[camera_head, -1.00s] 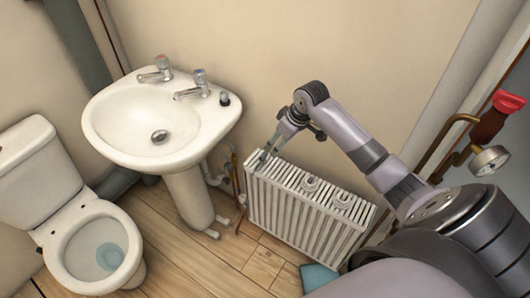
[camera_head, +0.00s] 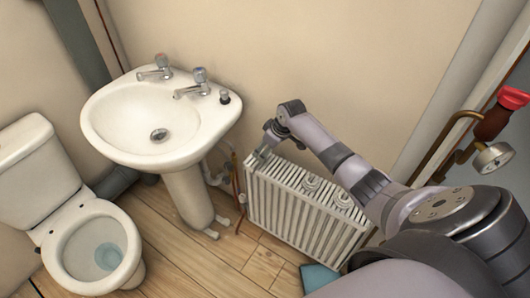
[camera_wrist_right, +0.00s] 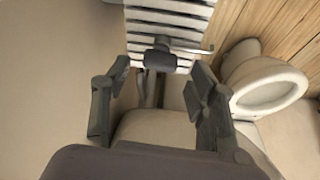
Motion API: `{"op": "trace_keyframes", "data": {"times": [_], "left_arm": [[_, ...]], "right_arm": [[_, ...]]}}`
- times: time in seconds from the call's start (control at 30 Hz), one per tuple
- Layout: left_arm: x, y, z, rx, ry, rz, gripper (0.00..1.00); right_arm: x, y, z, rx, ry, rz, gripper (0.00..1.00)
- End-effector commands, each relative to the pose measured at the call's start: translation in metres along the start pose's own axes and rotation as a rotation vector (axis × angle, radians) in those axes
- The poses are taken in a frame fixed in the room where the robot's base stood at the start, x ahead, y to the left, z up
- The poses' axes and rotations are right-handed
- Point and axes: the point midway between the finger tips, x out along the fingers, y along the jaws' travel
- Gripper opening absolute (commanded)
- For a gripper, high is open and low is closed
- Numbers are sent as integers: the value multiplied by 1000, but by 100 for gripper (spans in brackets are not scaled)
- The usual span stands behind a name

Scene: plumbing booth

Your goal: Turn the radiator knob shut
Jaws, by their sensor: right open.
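A white ribbed radiator (camera_head: 290,215) stands against the wall, right of the sink. My right gripper (camera_head: 263,153) is over its left end in the head view. In the right wrist view the jaws (camera_wrist_right: 160,80) are open and empty. A small dark grey knob-like part (camera_wrist_right: 160,54) with a thin pale bar on its right sits at the radiator's end (camera_wrist_right: 170,20), just beyond and between the fingertips. It appears apart from both fingers. In the head view I cannot make this part out behind the gripper. My left gripper is not in view.
A sink (camera_head: 140,125) and a toilet (camera_head: 95,250) stand to the left, with pipes (camera_head: 236,175) beside the radiator. A red-handled gauge fitting (camera_head: 493,157) is at right. Bare wall lies behind.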

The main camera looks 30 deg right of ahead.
Motion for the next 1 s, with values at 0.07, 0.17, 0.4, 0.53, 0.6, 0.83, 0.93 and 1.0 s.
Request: {"op": "trace_keyframes", "data": {"times": [0.07, 0.17, 0.4, 0.53, 0.6, 0.83, 0.93, 1.0], "left_arm": [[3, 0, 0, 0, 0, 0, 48], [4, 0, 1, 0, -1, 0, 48], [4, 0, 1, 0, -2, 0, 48], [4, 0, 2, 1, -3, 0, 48], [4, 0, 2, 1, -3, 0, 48], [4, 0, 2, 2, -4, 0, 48], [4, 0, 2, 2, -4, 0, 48], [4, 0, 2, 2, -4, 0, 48]], "right_arm": [[10, 0, 0, 2, 0, 0, 53], [17, 0, 0, 0, 0, 0, 53], [21, 0, 0, -1, 1, 1, 53], [21, 0, 0, -1, 0, 1, 53], [21, 0, 0, 0, 0, 1, 48], [21, 0, 0, 0, 0, 1, 33], [21, 0, 0, 0, 0, 1, 26], [21, 0, 0, 0, 0, 1, 21]]}}
